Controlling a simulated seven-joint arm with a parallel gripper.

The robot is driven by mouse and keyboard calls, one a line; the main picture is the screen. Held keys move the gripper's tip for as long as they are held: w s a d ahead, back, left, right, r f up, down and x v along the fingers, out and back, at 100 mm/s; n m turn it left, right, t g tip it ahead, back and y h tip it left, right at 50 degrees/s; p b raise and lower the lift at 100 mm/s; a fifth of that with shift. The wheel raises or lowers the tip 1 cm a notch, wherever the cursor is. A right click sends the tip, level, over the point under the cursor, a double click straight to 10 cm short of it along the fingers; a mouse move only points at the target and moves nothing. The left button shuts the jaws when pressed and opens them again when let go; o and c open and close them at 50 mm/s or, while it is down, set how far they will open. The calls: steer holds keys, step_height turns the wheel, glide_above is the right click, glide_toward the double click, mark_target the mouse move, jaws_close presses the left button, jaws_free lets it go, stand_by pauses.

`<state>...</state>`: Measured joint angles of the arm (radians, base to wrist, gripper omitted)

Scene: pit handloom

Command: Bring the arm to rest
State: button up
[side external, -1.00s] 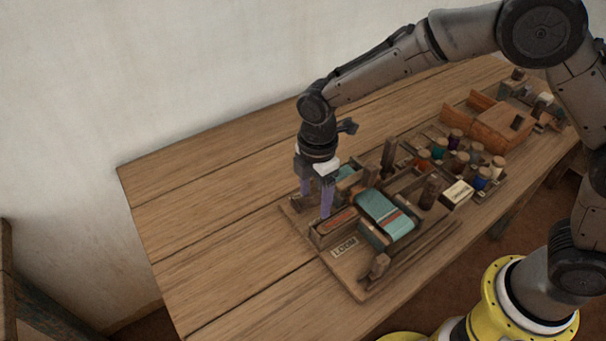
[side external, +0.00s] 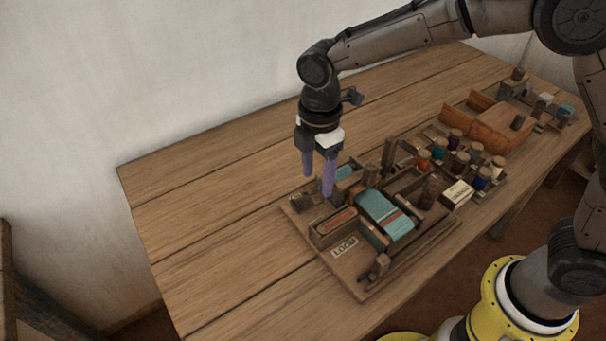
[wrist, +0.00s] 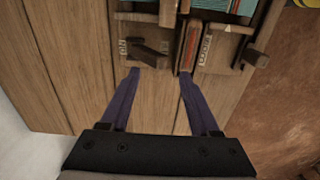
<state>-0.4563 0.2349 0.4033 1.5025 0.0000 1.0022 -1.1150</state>
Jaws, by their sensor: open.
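My gripper (side external: 318,186) is open and empty, with its purple fingers pointing down above the left end of the loom board. The fingertips appear clear of the parts below. In the wrist view my gripper (wrist: 158,72) shows its two fingers spread wide with nothing between them. The loom board (side external: 345,273) carries a teal cloth with a red stripe (side external: 390,218) and a long holder with a reddish-brown piece in it (side external: 335,222). The reddish piece also shows in the wrist view (wrist: 190,45).
Several thread spools (side external: 460,162) stand in a rack to the right of the loom. A small pale labelled box (side external: 457,193) and an orange-brown wooden box (side external: 480,122) are there too. The wooden table (side external: 210,220) is bare at the left and back. A white wall (side external: 120,80) stands behind.

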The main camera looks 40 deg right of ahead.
steer(key=shift+w+d, duration=0.1)
steer(key=s+d+r+m+t, duration=0.2)
steer(key=s+d+r+m, duration=0.1)
steer(key=d+r, duration=0.4)
steer(key=s+d+r+m+t, duration=0.2)
steer(key=s+d+r, duration=0.3)
steer(key=r, duration=0.4)
steer(key=s+d+f+m, duration=0.2)
steer(key=s+d+m, duration=0.1)
steer(key=s+m, duration=0.3)
steer(key=s+d+f+m+t, duration=0.1)
steer(key=s+d+f+m, duration=0.1)
steer(key=s+d+m, duration=0.2)
steer(key=s+m, duration=0.3)
steer(key=s, duration=0.2)
steer(key=shift+f+t, duration=0.3)
steer(key=shift+f, duration=0.05)
